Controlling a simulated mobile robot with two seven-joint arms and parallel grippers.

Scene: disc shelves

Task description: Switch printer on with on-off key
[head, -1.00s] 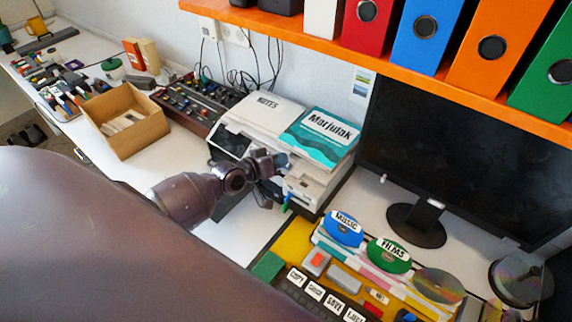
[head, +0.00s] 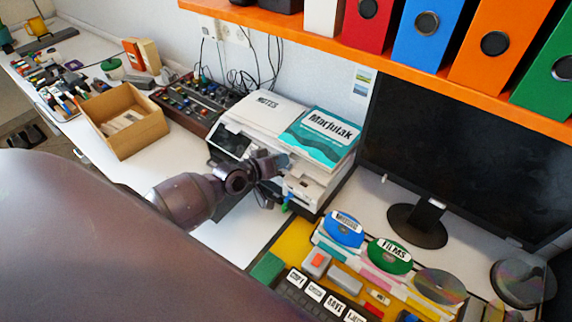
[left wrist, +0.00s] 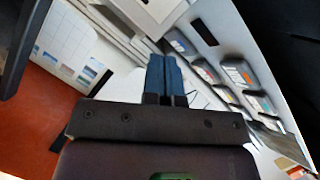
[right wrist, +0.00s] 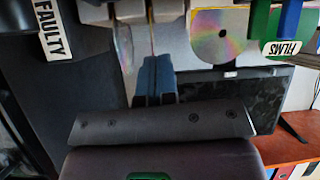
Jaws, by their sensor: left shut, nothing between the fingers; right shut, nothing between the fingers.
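The pale printer (head: 303,190) stands at the back of the desk, with a white NOTES cover and a teal Marjulak book on top. My left gripper (head: 284,161) is shut and empty at the printer's front, its blue fingertips close to the casing. I cannot tell whether they touch it. In the left wrist view the shut blue fingers (left wrist: 165,75) point at pale casing edges. The on-off key cannot be made out and may be hidden by the gripper. My right gripper (right wrist: 154,80) is shut and empty in the right wrist view, below a shiny disc.
A dark monitor (head: 455,150) stands right of the printer, under an orange shelf (head: 390,72) with binders. A cardboard box (head: 148,135) and a mixer-like panel (head: 192,103) stand to the left. White desk is clear before the box.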

